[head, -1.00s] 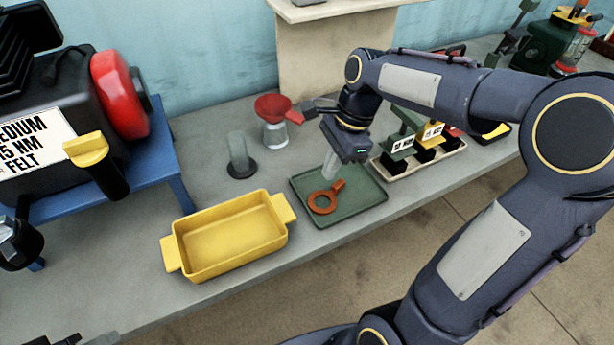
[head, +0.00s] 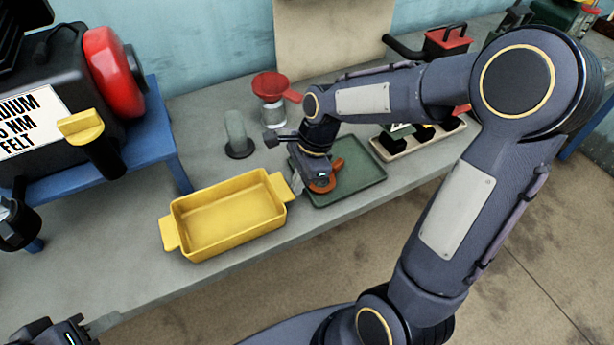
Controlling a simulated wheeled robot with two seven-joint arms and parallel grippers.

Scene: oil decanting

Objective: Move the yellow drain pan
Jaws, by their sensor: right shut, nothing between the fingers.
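The yellow drain pan (head: 228,217) sits empty on the grey bench, with a handle tab at its left end and another at its right end. My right gripper (head: 296,184) is low, just right of the pan's right handle (head: 281,187). Its fingers are shut and empty; I cannot tell whether they touch the handle. My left gripper (head: 98,325) shows only in part at the bottom left corner, in front of the bench and apart from the pan; its finger opening is not clear.
A green tray (head: 365,180) with an orange ring tool (head: 333,175) lies right of the pan, partly behind my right wrist. A clear cylinder (head: 237,133) and a red funnel on a jar (head: 272,88) stand behind. A blue stand (head: 165,140) with a black-and-red machine is left.

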